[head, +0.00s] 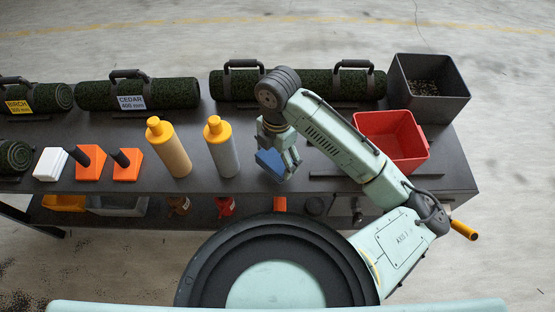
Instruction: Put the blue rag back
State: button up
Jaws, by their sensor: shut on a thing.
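The blue rag (270,162) is a small folded blue piece between the fingers of my gripper (284,175). My gripper is shut on it near the front edge of the dark bench, right of the grey bottle. The fingers hide part of the rag. I cannot tell whether the rag touches the bench top or hangs a little above it. A red bin (420,148) stands to the right, partly behind my arm; much of its inside shows and I see no rag in it.
The grey bottle (222,150) and tan bottle (170,150), both yellow-capped, stand left of my gripper. Two orange-based tools (126,170) are farther left. Turf rolls (175,94) line the back. A dark bin (440,100) of granules stands at back right. A lower shelf holds small items.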

aim_at(278, 161)
jog(key=shift+w+d, duration=0.15)
jog(key=shift+w, duration=0.1)
jog(key=f+b, duration=0.2)
jog(key=f, duration=0.1)
jog(key=shift+w+d+f+b, duration=0.1)
jog(key=shift+w+f+b, duration=0.1)
jog(key=shift+f+b, duration=0.1)
jog(key=shift+f, duration=0.1)
jog(key=shift+c, duration=0.4)
jog(key=o, duration=1.2)
jog(key=shift+o, duration=0.2)
jog(key=r, duration=1.2)
jog(key=shift+w+d+r, duration=0.1)
jog(key=shift+w+d, duration=0.05)
jog(key=shift+w, duration=0.15)
